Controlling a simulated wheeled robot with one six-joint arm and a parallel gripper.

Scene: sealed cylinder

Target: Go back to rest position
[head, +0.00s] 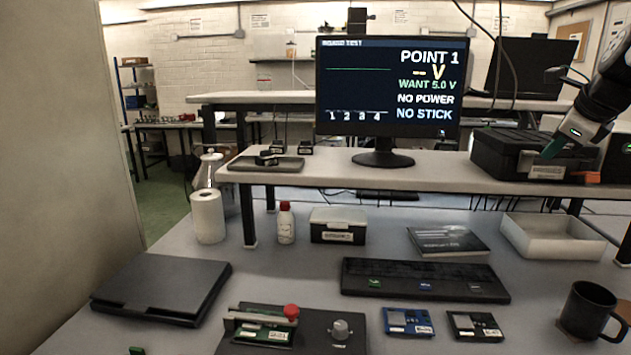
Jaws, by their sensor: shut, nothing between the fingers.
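My gripper (554,148) is at the upper right, at the end of my dark arm that comes in from the right edge. Its greenish fingertips are together and hold nothing. They point down and to the left, in front of or just above the black case (515,152) on the raised shelf. I cannot tell whether they touch the case. The monitor (385,90) on the shelf reads "POINT 1", "WANT 5.0 V", "NO POWER" and "NO STICK".
Below stand a test fixture with a red knob (291,311), a blue module (407,322), a black module (474,326), a long black panel (425,280), a mug (590,308), a white tray (552,240) and a closed laptop-like slab (162,287). A wall (65,150) blocks the left.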

